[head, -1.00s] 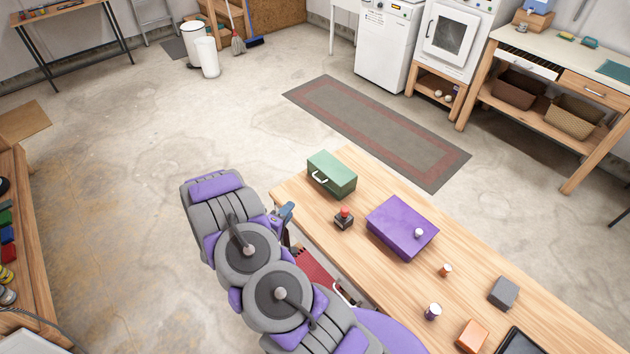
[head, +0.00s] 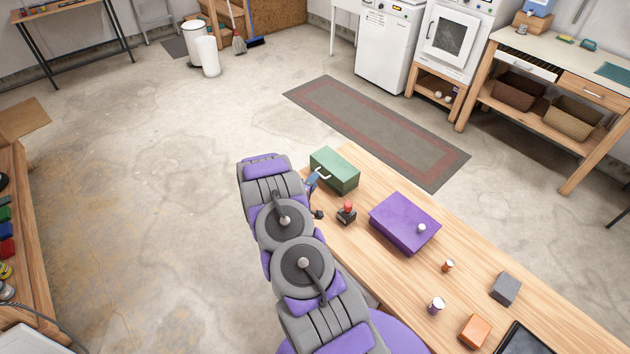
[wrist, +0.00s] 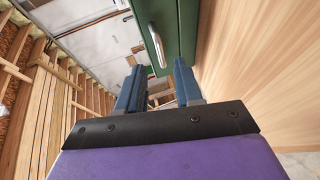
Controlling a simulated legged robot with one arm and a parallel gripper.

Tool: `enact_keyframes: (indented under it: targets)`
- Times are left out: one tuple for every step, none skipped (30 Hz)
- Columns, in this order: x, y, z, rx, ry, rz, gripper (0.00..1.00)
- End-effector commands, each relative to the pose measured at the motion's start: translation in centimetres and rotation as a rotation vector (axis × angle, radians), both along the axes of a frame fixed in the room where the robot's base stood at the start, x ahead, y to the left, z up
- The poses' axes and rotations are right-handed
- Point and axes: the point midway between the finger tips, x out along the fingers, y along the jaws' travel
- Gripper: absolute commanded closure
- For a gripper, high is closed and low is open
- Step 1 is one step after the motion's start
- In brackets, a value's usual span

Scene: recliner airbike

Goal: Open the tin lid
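The green tin (head: 338,168) stands shut on the wooden table, with a pale handle (head: 323,173) on the face toward my arm. In the wrist view the tin (wrist: 180,25) is straight ahead, and its handle (wrist: 157,48) shows just beyond the gap between my fingers. My gripper (head: 312,183) is beside the handle in the head view, partly hidden by my arm. In the wrist view my gripper (wrist: 158,75) has its two blue fingers apart with nothing between them. I cannot tell whether a finger touches the tin.
A red-topped black joystick (head: 346,213) stands close to my gripper. A purple box (head: 404,222) with a white knob is farther right. A small orange-brown jar (head: 448,265), a grey block (head: 506,288) and an orange block (head: 474,331) are nearer the right end. Floor left of the table is clear.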

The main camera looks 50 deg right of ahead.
Motion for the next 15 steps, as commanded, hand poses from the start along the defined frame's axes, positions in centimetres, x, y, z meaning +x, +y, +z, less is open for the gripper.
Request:
enact_keyframes:
  targets:
    - [0.0, -1.1, -0.4, 0.004, 0.0, -0.006, 0.65]
    - [0.0, -1.6, -0.5, 0.005, 0.0, -0.006, 0.65]
    - [0.1, -2.0, -0.7, 0.005, 0.001, -0.005, 0.65]
    - [0.2, -2.2, -0.7, 0.005, 0.001, -0.005, 0.65]
    - [0.3, -2.4, -0.7, 0.004, 0.002, -0.004, 0.65]
    - [0.4, -2.5, -0.7, 0.003, 0.002, -0.004, 0.65]
    - [0.5, -2.4, -0.7, 0.002, 0.002, -0.003, 0.65]
    - [0.5, -2.4, -0.6, 0.001, 0.002, -0.003, 0.65]
    - [0.6, -2.3, -0.6, -0.001, 0.002, -0.003, 0.65]
    - [0.7, -2.3, -0.6, -0.002, 0.003, -0.002, 0.65]
    - [0.7, -2.3, -0.6, -0.002, 0.003, -0.002, 0.65]
    - [0.7, -2.2, -0.6, -0.003, 0.004, -0.002, 0.65]
    - [0.7, -2.2, -0.6, -0.003, 0.004, -0.002, 0.65]
    - [0.7, -2.2, -0.6, -0.003, 0.004, -0.002, 0.65]
    - [0.7, -2.2, -0.5, -0.003, 0.003, -0.003, 0.65]
